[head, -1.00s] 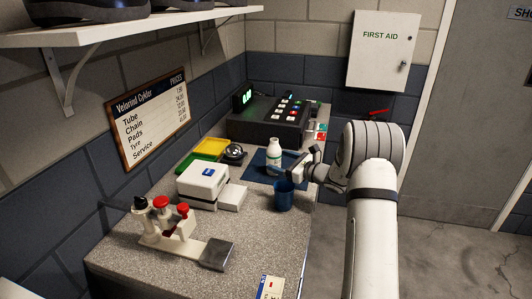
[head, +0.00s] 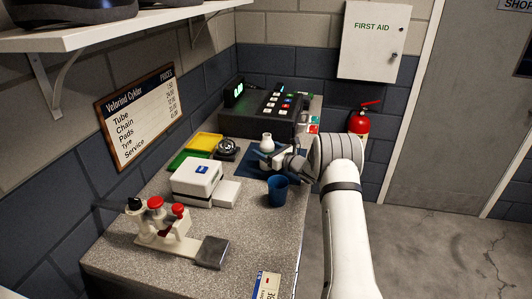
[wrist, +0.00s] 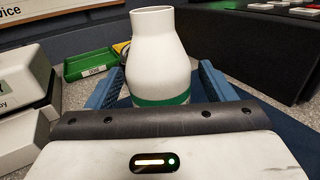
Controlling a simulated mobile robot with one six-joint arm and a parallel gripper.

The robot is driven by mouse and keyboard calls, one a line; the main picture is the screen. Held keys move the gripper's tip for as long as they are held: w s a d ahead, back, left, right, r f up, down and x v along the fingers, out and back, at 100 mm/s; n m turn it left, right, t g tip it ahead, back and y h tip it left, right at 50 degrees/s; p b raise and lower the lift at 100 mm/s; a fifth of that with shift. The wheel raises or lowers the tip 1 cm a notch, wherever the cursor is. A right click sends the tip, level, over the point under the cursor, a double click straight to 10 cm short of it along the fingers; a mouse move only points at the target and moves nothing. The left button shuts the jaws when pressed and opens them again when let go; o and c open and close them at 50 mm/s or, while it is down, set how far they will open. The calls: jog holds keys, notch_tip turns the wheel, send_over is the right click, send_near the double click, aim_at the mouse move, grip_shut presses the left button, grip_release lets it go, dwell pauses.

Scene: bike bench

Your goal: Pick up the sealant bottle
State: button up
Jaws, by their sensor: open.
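The sealant bottle is white with a green band and stands upright on a dark blue mat (head: 258,174) on the bench. Its open neck (head: 267,136) shows above my gripper in the head view. In the wrist view the bottle (wrist: 155,60) fills the middle, between the two blue fingers. My gripper (head: 268,156) is open around the bottle, one finger on each side. In the wrist view gaps show at the bottle's upper sides; its lower part is hidden behind the gripper body, so contact cannot be told.
A blue cup (head: 277,192) stands just in front of my gripper. A white card reader (head: 196,180), a bell (head: 227,149) and yellow and green trays (head: 204,141) are to the left. A black cash register (head: 262,118) stands behind the bottle.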

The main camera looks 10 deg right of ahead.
jog(key=shift+c, duration=0.5)
jog(key=c, duration=1)
jog(key=shift+r, duration=0.1)
jog(key=shift+c, duration=0.4)
jog(key=shift+r, duration=0.1)
